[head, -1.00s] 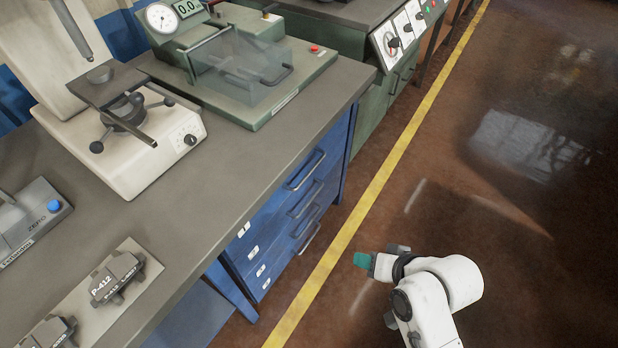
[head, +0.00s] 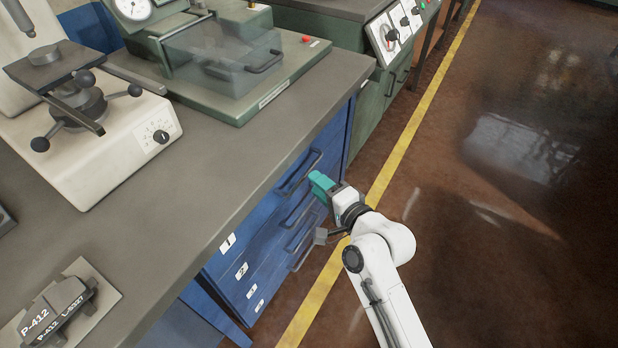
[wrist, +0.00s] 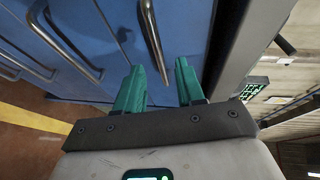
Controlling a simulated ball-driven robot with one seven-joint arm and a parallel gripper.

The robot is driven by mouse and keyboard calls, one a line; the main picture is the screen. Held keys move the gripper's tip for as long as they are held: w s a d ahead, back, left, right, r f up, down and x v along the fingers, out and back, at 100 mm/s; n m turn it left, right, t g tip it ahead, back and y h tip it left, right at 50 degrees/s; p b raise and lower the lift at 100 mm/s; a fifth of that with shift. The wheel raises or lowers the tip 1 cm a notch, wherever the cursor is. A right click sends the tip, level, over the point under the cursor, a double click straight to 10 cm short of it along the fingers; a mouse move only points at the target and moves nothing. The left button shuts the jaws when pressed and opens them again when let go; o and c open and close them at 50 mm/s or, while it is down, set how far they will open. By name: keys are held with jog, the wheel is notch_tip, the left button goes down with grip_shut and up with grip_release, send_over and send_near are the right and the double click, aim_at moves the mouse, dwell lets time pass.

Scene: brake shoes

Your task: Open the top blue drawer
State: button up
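The top blue drawer (head: 262,216), labelled 1, is under the worktop and looks shut. Its dark bar handle (head: 300,172) runs along the upper front. My gripper (head: 320,183), with teal fingers, is just in front of the handle's right end. In the wrist view the fingers (wrist: 159,66) are apart, and the metal handle (wrist: 151,32) runs down into the gap between them. I see no finger closed on it, and cannot tell whether one touches it.
Lower blue drawers with similar handles (head: 297,210) are below. The grey worktop (head: 215,180) overhangs the drawers and carries a cream machine (head: 120,150), a green tester (head: 240,85) and a P-412 part (head: 58,310). The brown floor at right is clear.

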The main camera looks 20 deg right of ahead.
jog(key=shift+x, duration=2.25)
grip_shut()
